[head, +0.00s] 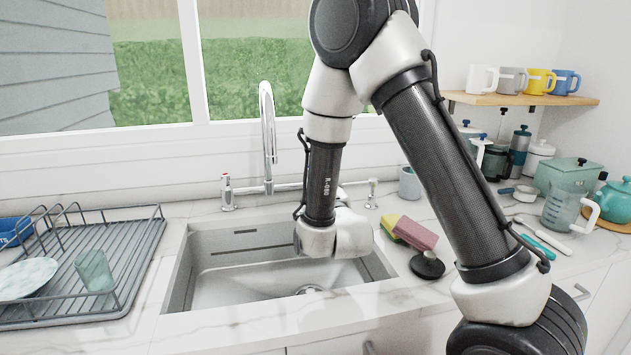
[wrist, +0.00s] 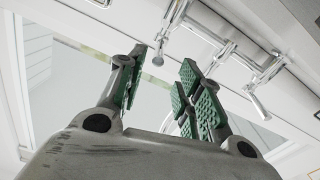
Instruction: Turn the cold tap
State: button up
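The chrome tap set stands behind the sink; its tall spout (head: 268,135) is in the middle. The right-hand tap (head: 373,193) shows no clear colour mark; the left-hand tap (head: 227,192) carries a red mark, so the right one appears to be the cold tap. My gripper's fingers are hidden behind my wrist in the head view, over the sink's right half. In the wrist view my gripper (wrist: 163,62) is open, its green-padded fingers apart and empty.
The sink (head: 215,285) is below my wrist. A dish rack (head: 140,245) with a glass stands left. Jars and a jug (head: 562,205) crowd the right counter.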

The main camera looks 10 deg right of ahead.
jog(key=shift+s, duration=1.55)
